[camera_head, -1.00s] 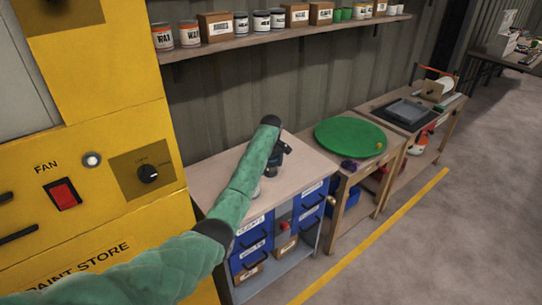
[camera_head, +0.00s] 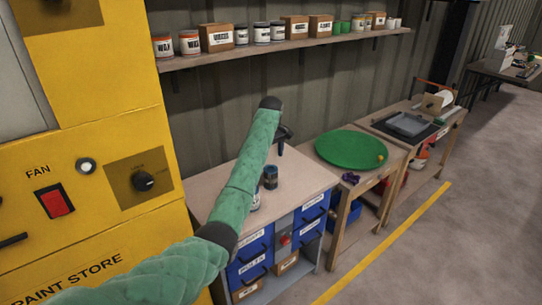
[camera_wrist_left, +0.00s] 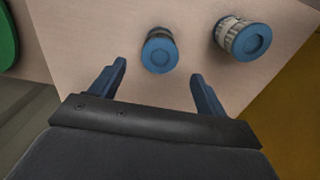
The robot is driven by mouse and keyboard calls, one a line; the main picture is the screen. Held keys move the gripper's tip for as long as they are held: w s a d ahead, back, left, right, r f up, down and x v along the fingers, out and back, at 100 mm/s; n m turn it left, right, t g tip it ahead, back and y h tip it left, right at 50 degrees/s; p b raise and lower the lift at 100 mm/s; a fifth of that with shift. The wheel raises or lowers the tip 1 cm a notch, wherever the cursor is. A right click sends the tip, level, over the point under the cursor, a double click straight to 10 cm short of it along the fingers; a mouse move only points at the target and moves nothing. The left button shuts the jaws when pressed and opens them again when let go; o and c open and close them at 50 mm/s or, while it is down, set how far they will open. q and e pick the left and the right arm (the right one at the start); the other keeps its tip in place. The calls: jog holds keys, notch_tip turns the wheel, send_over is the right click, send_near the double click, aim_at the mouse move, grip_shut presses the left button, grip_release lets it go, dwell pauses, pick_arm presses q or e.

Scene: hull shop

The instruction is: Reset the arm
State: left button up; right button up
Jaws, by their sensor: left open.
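My left arm, in a green sleeve, reaches over a bench in the head view. My left gripper (camera_head: 283,137) is open and empty above the bench top; its two spread fingers also show in the left wrist view (camera_wrist_left: 157,72). A dark can with a blue lid (camera_head: 270,177) stands upright on the bench, below and apart from the gripper. In the wrist view this can (camera_wrist_left: 160,52) appears just beyond the gap between the fingers. A paler can with a blue lid (camera_wrist_left: 250,40) stands to its right; in the head view the arm partly hides it. My right gripper does not show.
The bench (camera_head: 213,180) has blue drawers below. A yellow paint store cabinet (camera_head: 90,225) is close on the left. A shelf (camera_head: 225,47) with cans and boxes runs above. A table with a green disc (camera_head: 350,148) stands to the right; open floor lies beyond the yellow line.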

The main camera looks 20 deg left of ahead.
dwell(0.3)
pick_arm(q)
jog(key=shift+w+m, duration=0.1)
jog(key=shift+m, duration=0.4)
jog(key=shift+w+m+t, duration=0.4)
jog(key=shift+w+m, duration=0.2)
jog(key=shift+m, duration=0.2)
notch_tip(320, 180, up, 16)
jog(key=w+d+f+m+t, duration=0.1)
jog(key=w+d+m+t, duration=0.1)
jog(key=m+t, duration=0.5)
jog(key=s+d+f+m+h, duration=0.1)
jog(key=s+d+f+m, duration=0.15)
jog(key=s+f, duration=1.3)
jog(key=s+d+f+m, duration=0.1)
jog(key=s+d+f, duration=0.2)
jog(key=s+f, duration=1.2)
jog(key=s+f+g, duration=0.2)
jog(key=s+f, duration=0.5)
jog(key=s, duration=0.5)
jog(key=s+f+g, duration=0.2)
jog(key=s+f, duration=0.6)
jog(key=s, duration=0.5)
jog(key=s+f+g, duration=0.2)
jog(key=s+f, duration=0.6)
jog(key=s, duration=0.5)
jog(key=shift+s+d+n+g, duration=0.15)
jog(key=shift+d+n+g, duration=0.15)
jog(key=shift+d+n, duration=0.1)
